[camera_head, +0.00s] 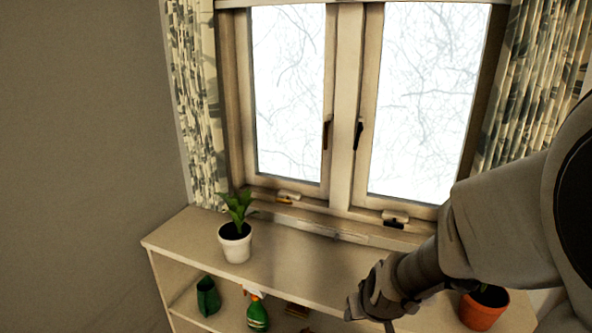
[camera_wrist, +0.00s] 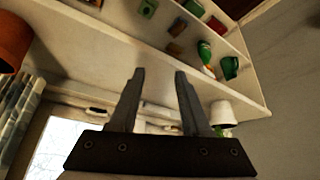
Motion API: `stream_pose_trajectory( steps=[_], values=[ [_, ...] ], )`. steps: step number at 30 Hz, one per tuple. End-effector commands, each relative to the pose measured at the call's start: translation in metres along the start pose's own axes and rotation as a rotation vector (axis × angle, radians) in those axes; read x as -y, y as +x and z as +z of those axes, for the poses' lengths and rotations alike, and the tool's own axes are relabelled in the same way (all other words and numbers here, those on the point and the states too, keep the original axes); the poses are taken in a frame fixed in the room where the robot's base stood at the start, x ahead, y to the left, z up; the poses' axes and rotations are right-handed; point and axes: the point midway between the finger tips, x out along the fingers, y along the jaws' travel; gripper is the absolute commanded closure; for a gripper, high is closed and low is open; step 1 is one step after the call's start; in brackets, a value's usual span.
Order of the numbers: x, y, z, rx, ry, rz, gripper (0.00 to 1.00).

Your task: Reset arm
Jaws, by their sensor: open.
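My gripper (camera_wrist: 160,76) shows in the wrist view with its two fingers apart and nothing between them. In the head view my arm comes in from the right, and its end (camera_head: 370,300) is in front of the shelf unit's front edge. The fingers cannot be made out clearly there. The shelf unit (camera_head: 290,252) stands below the window; its pale top also shows upside down in the wrist view (camera_wrist: 100,50). I cannot tell how far the fingers are from it.
A white pot with a plant (camera_head: 235,245) stands on the top at left. An orange pot (camera_head: 484,308) is at right, close to my arm. A green pot (camera_head: 208,297) and a spray bottle (camera_head: 257,314) are on the lower shelf. The top between the pots looks mostly clear.

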Motion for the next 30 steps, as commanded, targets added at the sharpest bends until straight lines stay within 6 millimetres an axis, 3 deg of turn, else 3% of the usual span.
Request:
stream_pose_trajectory(
  steps=[8, 18, 24, 30],
  values=[
    [0.011, -0.084, 0.0, -0.001, 0.058, -0.11, 0.53],
    [0.003, -0.177, 0.034, 0.011, 0.077, -0.058, 0.53],
    [-0.002, -0.204, 0.053, 0.023, 0.086, 0.002, 0.53],
    [-0.003, -0.21, 0.058, 0.028, 0.09, 0.018, 0.53]
  ],
)
